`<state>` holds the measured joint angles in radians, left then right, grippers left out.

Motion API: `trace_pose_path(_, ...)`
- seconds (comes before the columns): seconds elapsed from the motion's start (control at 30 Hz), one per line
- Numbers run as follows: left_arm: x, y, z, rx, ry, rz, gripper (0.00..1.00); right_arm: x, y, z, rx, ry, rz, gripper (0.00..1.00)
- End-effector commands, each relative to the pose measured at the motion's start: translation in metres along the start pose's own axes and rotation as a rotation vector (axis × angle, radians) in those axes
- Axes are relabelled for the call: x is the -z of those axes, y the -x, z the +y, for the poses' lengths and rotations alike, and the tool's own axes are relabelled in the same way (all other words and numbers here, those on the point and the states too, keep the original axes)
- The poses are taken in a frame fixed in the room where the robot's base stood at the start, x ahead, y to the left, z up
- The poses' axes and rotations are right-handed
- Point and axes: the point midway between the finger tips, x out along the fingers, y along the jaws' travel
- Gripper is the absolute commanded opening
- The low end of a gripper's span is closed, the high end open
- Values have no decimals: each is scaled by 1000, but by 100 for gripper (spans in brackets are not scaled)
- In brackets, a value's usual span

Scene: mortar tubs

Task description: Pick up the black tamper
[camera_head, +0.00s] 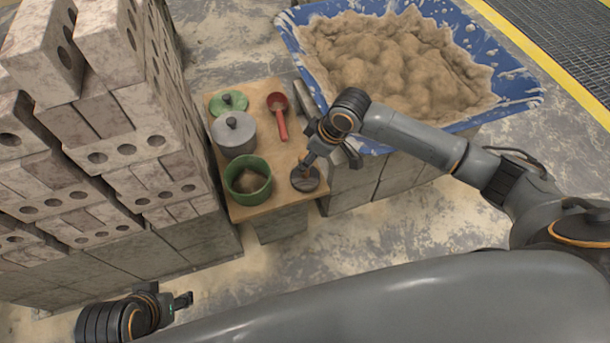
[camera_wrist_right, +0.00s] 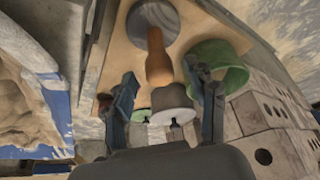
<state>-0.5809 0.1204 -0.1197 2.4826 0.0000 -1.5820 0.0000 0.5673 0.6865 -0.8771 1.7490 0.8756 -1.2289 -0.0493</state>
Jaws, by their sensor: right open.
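The black tamper (camera_head: 306,183) stands near the front right corner of the small wooden table, its round dark plate down. Its brown wooden handle points up and shows in the right wrist view (camera_wrist_right: 158,62). My right gripper (camera_head: 331,150) is just above and beside the tamper in the head view. In the wrist view its open fingers (camera_wrist_right: 165,92) stand on either side of the line to the handle, with nothing between them gripped. My left gripper (camera_head: 170,296) is empty at the lower left, away from the table, with its fingers apart.
The wooden table (camera_head: 262,208) also holds a green tub (camera_head: 248,190) with sand, a grey lidded pot (camera_head: 234,137), a green lid (camera_head: 229,102) and a red scoop (camera_head: 279,118). A blue mortar tub (camera_head: 310,68) stands behind right. Brick stacks (camera_head: 120,150) rise close on the left.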

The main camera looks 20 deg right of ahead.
Motion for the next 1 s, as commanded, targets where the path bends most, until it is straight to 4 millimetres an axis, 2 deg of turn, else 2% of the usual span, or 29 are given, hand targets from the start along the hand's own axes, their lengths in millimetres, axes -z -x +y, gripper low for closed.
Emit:
trace_pose_path(0.03,-2,-7,0,0,0,0,48,-1,-11,0,1,-1,1,57)
trace_pose_path(0.13,-3,-10,0,0,0,0,48,0,-21,0,0,-1,2,57)
trace_pose_path(0.43,-3,-10,0,0,0,0,48,0,-24,0,-1,0,1,57)
trace_pose_path(0.7,-3,-10,0,0,0,1,48,0,-24,0,-1,0,1,2)
trace_pose_path(1.0,-3,-10,0,0,0,1,48,0,-23,1,-2,0,3,0)
